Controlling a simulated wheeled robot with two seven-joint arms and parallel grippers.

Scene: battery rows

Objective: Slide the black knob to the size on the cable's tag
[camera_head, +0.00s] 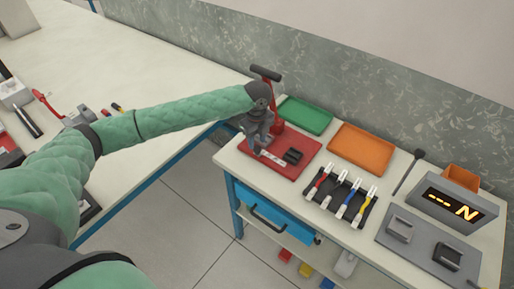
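My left gripper (257,146) points down over the left part of a red base plate (287,174). I cannot tell whether its fingers are open or what they touch. A red press with a black handle (265,73) stands on the plate behind it. A small pale strip (273,158) lies beside the fingertips, and a black block (293,156) sits to its right. I cannot make out a separate black knob; the gripper may hide it. Several cables with red, yellow and blue parts (350,207) lie in a black rack; no tag is readable. My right gripper is out of view.
A green tray (305,115) and an orange tray (361,148) lie behind the plate. A blue drawer (275,212) is under the front edge.

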